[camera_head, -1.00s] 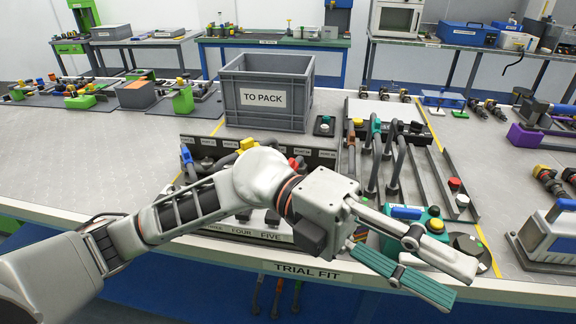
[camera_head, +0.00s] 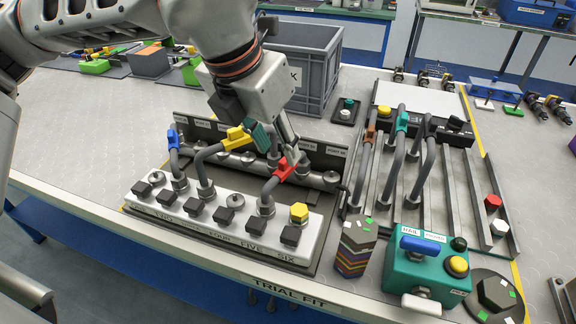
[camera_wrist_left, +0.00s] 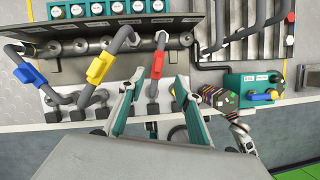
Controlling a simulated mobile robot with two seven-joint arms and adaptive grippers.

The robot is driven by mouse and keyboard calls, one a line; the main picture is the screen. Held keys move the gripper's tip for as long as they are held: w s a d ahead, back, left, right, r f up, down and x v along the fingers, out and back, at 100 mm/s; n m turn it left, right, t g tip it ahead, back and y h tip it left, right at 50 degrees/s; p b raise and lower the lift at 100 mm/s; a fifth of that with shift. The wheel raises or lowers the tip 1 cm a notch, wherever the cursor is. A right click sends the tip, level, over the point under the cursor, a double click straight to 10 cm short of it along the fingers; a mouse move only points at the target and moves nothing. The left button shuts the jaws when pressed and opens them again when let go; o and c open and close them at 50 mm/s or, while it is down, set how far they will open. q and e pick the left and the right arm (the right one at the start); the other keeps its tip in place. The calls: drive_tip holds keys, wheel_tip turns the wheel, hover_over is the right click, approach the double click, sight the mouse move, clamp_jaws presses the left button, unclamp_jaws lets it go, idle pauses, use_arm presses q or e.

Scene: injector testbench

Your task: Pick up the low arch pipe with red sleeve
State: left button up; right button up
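The low arch pipe with red sleeve (camera_head: 284,171) rises from the white numbered block and bends back to the grey rail behind. Its red sleeve (camera_wrist_left: 158,64) also shows in the left wrist view, centred beyond the fingertips. My left gripper (camera_head: 281,151) is open, with its teal-padded fingers pointing down just above the red sleeve. In the left wrist view the open fingers (camera_wrist_left: 155,84) lie to either side of the pipe's line, with nothing held. Whether a finger touches the pipe I cannot tell.
Pipes with a yellow sleeve (camera_head: 236,139) and a blue sleeve (camera_head: 173,138) stand left of the red one. A dark labelled panel (camera_head: 325,158) rises behind. A grey crate (camera_head: 322,60) stands further back. A hexagonal stack (camera_head: 354,250) and teal box (camera_head: 425,265) are at the front right.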

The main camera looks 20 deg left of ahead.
sight(283, 160)
use_arm(q)
drive_tip(key=shift+w+a, duration=0.2)
drive_tip(key=x, duration=0.7)
drive_tip(key=shift+w+f, duration=0.2)
drive_tip(key=shift+f, duration=0.05)
drive_tip(key=shift+r, duration=0.1)
clamp_jaws()
